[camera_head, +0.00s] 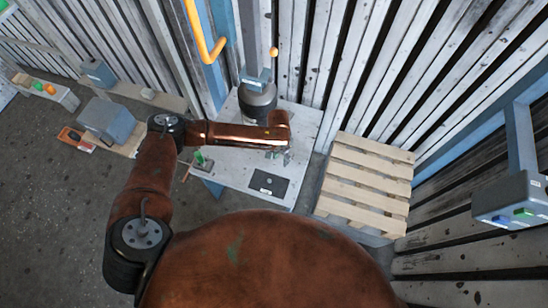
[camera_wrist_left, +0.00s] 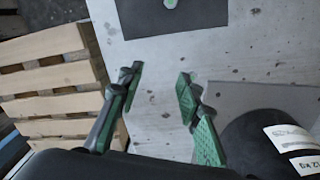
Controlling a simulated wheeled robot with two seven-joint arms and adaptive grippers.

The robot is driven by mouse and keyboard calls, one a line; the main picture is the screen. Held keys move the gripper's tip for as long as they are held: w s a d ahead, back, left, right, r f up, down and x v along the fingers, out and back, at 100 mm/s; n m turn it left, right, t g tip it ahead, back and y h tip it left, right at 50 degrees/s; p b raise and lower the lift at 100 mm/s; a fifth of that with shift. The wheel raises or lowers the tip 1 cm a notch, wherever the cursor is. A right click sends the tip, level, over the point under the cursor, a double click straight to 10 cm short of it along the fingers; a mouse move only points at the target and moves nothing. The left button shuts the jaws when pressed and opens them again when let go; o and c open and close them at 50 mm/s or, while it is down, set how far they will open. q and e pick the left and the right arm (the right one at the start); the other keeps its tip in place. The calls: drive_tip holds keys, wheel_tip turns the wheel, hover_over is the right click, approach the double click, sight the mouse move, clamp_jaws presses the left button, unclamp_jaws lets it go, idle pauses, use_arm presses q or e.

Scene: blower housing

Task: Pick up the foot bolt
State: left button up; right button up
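My left gripper (camera_head: 278,153) hangs over the pale table (camera_head: 232,180). In the left wrist view the left gripper (camera_wrist_left: 160,86) is open, its two green-padded fingers apart with bare table showing between them. I cannot make out a foot bolt for certain in either view. A dark flat plate (camera_head: 268,183) with a small light spot lies at the table's near right; it also shows at the top of the wrist view (camera_wrist_left: 200,18). A dark round housing (camera_head: 258,100) stands at the table's back. My right gripper is not in view.
A wooden pallet (camera_head: 365,185) stands right of the table. A small green thing (camera_head: 200,158) lies at the table's left edge. A grey box (camera_head: 107,119) stands at the left. A grey box with buttons (camera_head: 512,200) is at the far right. Slatted walls close off the back.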

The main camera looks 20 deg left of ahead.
use_arm(q)
drive_tip(key=shift+n+y, duration=0.4)
drive_tip(key=shift+n, duration=0.1)
drive_tip(key=w+a, duration=0.1)
drive_tip(key=w+a+r, duration=0.1)
drive_tip(key=w+a, duration=0.1)
drive_tip(key=shift+w+a+r, duration=0.25)
drive_tip(key=shift+w+r, duration=0.05)
drive_tip(key=shift+r, duration=0.1)
drive_tip(key=shift+w+a+f, duration=0.1)
drive_tip(key=shift+w+a, duration=0.05)
drive_tip(key=shift+a, duration=0.15)
drive_tip(key=f+b, duration=0.1)
drive_tip(key=f, duration=0.4)
drive_tip(key=s+f+b, duration=0.1)
drive_tip(key=f, duration=0.1)
drive_tip(key=shift+a+f+b, duration=0.1)
drive_tip(key=shift+f+b, duration=0.1)
drive_tip(key=shift+b, duration=0.1)
drive_tip(key=shift+r, duration=0.1)
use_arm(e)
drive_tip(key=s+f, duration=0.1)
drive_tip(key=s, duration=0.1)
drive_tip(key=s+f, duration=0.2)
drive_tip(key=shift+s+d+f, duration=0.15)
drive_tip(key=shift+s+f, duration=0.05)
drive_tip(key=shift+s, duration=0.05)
use_arm(q)
drive_tip(key=shift+c, duration=0.2)
clamp_jaws()
